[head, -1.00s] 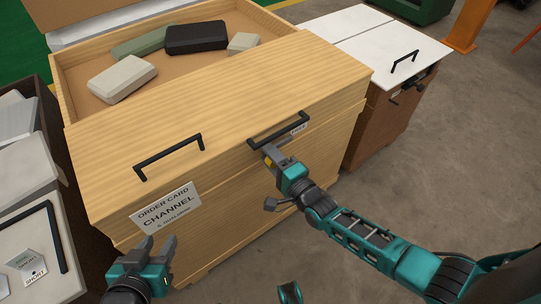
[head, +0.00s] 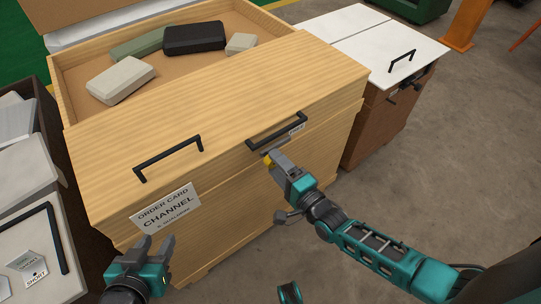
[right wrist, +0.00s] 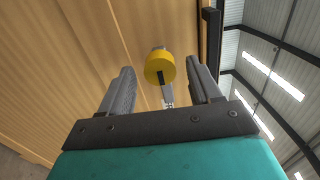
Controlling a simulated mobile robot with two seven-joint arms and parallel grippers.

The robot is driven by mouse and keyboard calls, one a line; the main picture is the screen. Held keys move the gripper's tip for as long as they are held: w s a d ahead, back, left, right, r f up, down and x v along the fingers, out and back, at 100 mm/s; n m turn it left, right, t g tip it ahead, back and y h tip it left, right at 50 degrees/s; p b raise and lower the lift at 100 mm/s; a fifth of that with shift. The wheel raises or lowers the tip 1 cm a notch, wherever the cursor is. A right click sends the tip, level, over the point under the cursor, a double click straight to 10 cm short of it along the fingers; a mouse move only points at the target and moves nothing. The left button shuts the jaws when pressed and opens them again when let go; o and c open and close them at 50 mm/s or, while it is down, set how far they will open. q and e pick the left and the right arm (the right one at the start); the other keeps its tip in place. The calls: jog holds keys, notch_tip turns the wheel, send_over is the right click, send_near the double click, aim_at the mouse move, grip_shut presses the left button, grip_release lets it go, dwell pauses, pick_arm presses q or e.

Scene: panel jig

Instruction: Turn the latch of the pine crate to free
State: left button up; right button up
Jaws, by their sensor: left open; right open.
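The pine crate (head: 220,95) stands in the middle of the head view, with two black handles on its lid. Its latch shows as a yellow round knob (right wrist: 160,66) with a grey lever on the pine front in the right wrist view. In the head view only a bit of yellow (head: 267,159) shows beside my right gripper (head: 274,157). That gripper is open at the crate front, below the right lid handle. In the wrist view the knob appears between its two fingers, with no clear contact. My left gripper (head: 157,246) is open and empty, below the order card.
An order card (head: 166,209) reading "CHANNEL" is on the crate front. A small label (head: 297,128) sits by the right handle (head: 277,131). A brown crate with a white lid (head: 390,45) stands to the right, a dark bin (head: 50,140) to the left. The floor at right is clear.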

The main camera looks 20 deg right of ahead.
pick_arm(q)
jog(key=shift+r+p, duration=0.5)
jog(key=shift+r, duration=0.15)
pick_arm(e)
jog(key=v, duration=0.9)
jog(key=shift+r, duration=0.1)
pick_arm(q)
jog(key=shift+y, duration=0.5)
jog(key=a+r+p, duration=0.1)
jog(key=p, duration=0.1)
jog(key=s+a+r+p, duration=0.1)
jog(key=p, duration=0.2)
jog(key=a+r+p, duration=0.1)
jog(key=r+p, duration=0.1)
jog(key=p, duration=0.1)
jog(key=shift+s+r, duration=0.1)
jog(key=shift+s, duration=0.2)
pick_arm(e)
jog(key=s+r+n+g+h, duration=0.4)
jog(key=s+r+n+g, duration=0.2)
jog(key=n, duration=1)
notch_tip(320, 180, up, 3)
jog(key=shift+f+n, duration=0.2)
jog(key=shift+n, duration=0.2)
pick_arm(q)
jog(key=shift+d, duration=0.1)
pick_arm(e)
jog(key=shift+s+a, duration=0.1)
jog(key=shift+c, duration=0.2)
